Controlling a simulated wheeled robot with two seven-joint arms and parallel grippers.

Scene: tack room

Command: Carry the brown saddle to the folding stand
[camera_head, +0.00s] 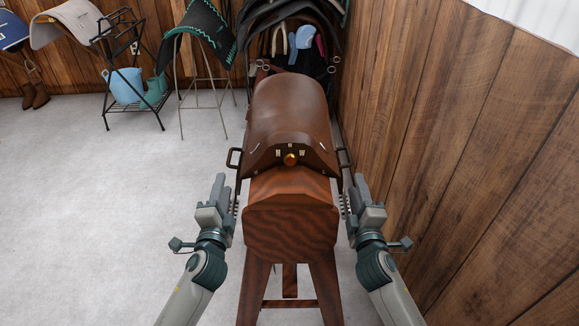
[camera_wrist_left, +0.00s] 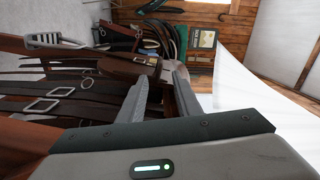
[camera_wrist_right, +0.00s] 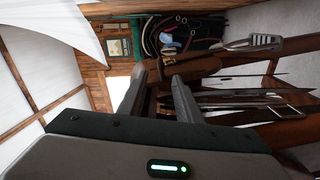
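The brown saddle (camera_head: 290,112) sits over a wooden stand (camera_head: 290,222) straight ahead in the head view. My left gripper (camera_head: 224,182) is beside the wooden stand's left, nearer me than the left handle. My right gripper (camera_head: 357,184) is likewise on the right. In the wrist views both pairs of fingers stand apart with nothing between them. A black folding stand (camera_head: 134,84) with a lower shelf stands at the back left.
A metal trestle (camera_head: 196,108) carrying a dark teal pad (camera_head: 203,27) stands between the folding stand and the saddle. Blue cans (camera_head: 124,88) sit low on the folding stand. Harness hangs at the back. A plank wall (camera_head: 470,130) is close on the right. The left floor is clear.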

